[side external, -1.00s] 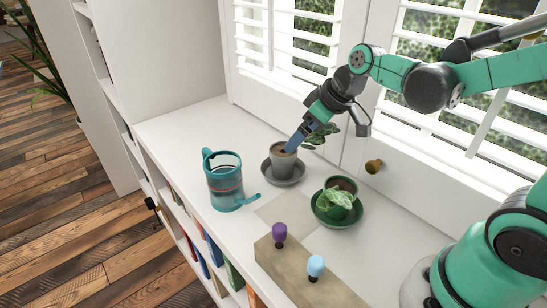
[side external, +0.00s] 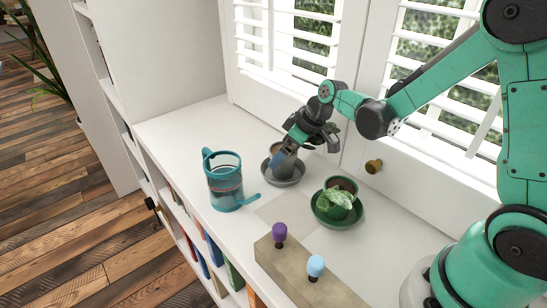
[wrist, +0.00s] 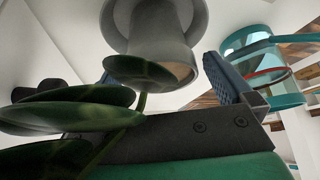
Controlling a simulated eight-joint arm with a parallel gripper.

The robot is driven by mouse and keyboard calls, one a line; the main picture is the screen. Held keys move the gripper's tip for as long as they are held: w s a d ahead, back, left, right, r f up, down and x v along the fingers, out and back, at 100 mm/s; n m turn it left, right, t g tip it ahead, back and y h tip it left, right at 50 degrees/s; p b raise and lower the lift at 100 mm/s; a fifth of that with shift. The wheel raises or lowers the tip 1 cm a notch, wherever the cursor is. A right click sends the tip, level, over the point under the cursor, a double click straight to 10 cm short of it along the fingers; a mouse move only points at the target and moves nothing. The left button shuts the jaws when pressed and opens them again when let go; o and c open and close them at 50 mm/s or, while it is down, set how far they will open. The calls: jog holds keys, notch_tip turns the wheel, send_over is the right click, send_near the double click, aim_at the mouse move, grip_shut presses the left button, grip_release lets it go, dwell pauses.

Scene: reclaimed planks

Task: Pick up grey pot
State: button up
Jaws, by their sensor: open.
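The grey pot (side external: 287,170) stands on a grey saucer (side external: 297,182) on the white shelf top, with green leaves beside it partly hidden by my gripper. My gripper (side external: 278,156) is open at the pot's rim, tilted down. In the wrist view, the grey pot (wrist: 165,25) is at the top centre, and my gripper (wrist: 165,75) has one blue finger just right of the rim. The other finger is mostly hidden by dark leaves (wrist: 75,115). I cannot tell whether either finger touches the pot.
A teal glass watering can (side external: 225,183) stands left of the pot. A green pot with a leafy plant (side external: 337,198) sits on a green saucer to the right. A wooden block with purple (side external: 279,232) and light blue (side external: 315,265) knobs is in front. White shutters stand behind.

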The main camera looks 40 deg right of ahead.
grip_shut()
dwell(0.3)
jog(key=shift+r, duration=0.15)
notch_tip(320, 180, up, 23)
dwell(0.8)
